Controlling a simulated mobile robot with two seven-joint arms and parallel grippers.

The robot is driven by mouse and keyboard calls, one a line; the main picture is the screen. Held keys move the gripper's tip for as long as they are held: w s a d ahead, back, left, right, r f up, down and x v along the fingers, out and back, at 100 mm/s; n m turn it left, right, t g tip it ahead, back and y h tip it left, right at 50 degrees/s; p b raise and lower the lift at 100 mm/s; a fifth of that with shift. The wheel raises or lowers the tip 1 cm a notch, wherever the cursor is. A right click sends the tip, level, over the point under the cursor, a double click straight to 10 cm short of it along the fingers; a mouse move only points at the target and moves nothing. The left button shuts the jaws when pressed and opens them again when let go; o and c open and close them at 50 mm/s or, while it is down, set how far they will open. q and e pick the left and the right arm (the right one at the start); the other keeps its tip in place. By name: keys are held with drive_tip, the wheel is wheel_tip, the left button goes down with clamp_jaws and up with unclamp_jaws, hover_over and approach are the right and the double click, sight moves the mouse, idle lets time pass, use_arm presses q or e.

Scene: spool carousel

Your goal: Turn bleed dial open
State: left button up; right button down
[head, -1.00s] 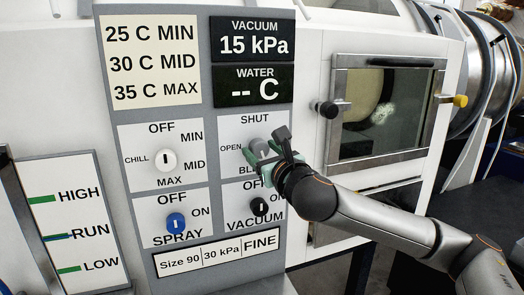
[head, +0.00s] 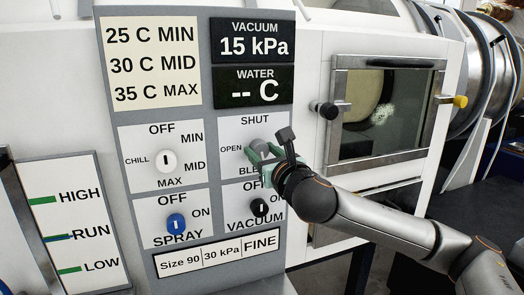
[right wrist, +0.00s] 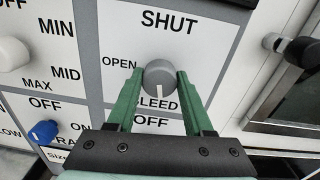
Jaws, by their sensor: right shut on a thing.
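The bleed dial (head: 258,146) is a grey round knob on the control panel, with SHUT above it and OPEN to its left. In the right wrist view the dial (right wrist: 160,73) sits between the green fingers, and its white mark points down toward the BLEED label. My right gripper (head: 262,155) is shut on the dial, with a finger on each side of it; it fills the lower part of the right wrist view (right wrist: 160,88). It partly hides the BLEED label. My left gripper is not in view.
Close around are the white chill dial (head: 164,161), the blue spray dial (head: 176,222) and the black vacuum dial (head: 260,207), just below my gripper. A vacuum display (head: 253,41) reads 15 kPa. A windowed door (head: 390,110) with a black knob (head: 328,110) stands to the right.

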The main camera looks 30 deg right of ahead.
drive_tip(key=m+p, duration=0.1)
drive_tip(key=m, duration=0.3)
drive_tip(key=m+p, duration=0.1)
drive_tip(key=m, duration=0.4)
drive_tip(key=shift+m, duration=0.4)
drive_tip(key=m, duration=0.5)
drive_tip(key=shift+m+p, duration=0.3)
drive_tip(key=m, duration=0.5)
drive_tip(key=shift+f+m+h+p, duration=0.1)
drive_tip(key=shift+m+h+p, duration=0.2)
drive_tip(key=shift+p, duration=0.1)
drive_tip(key=shift+c, duration=1.4)
unclamp_jaws()
